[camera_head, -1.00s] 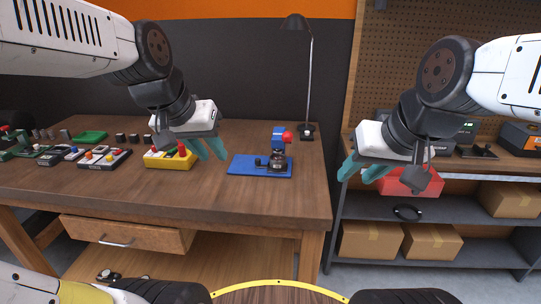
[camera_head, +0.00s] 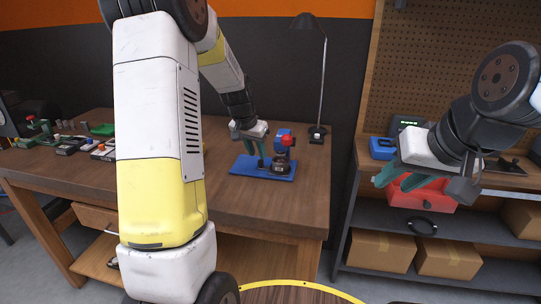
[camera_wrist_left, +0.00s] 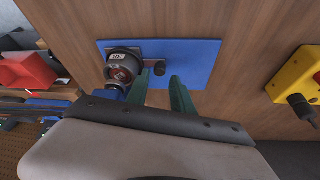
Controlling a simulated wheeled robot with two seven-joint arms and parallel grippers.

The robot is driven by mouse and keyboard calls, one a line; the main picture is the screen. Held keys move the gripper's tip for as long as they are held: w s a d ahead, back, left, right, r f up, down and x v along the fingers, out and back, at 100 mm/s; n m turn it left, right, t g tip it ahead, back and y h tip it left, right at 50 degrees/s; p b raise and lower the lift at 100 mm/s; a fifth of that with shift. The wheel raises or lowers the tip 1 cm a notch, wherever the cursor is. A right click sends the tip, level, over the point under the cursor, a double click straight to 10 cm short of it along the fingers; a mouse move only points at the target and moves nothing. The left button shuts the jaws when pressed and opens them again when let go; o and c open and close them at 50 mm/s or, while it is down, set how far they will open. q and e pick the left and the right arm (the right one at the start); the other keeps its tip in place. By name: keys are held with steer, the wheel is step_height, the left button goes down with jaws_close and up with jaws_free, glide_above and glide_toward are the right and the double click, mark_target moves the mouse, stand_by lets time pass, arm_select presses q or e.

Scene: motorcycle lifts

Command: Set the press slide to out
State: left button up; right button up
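The press stands on a blue base plate (camera_head: 247,170) near the workbench's right end. It has a blue column (camera_head: 281,137), a red knob (camera_head: 288,141) and a round dark metal body (camera_head: 281,161). In the left wrist view a dark slide knob (camera_wrist_left: 160,68) sticks out beside the round body (camera_wrist_left: 122,65) over the plate (camera_wrist_left: 205,60). My left gripper (camera_head: 258,160) points down over the plate, open. In the wrist view its green fingertips (camera_wrist_left: 160,78) lie apart, with the knob just beyond, between them; contact cannot be told.
A yellow box (camera_wrist_left: 298,84) with a dark knob sits on the bench beside the blue plate. A desk lamp (camera_head: 319,70) stands behind the press. Right of the bench is a shelf with a red bin (camera_head: 420,196) and cardboard boxes (camera_head: 447,258). The bench front before the plate is clear.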

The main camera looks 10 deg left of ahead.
mark_target(259, 161)
arm_select(q)
steer(key=x, duration=0.5)
steer(key=shift+c, duration=0.2)
jaws_close()
steer(key=shift+a, duration=0.1)
stand_by(1.1)
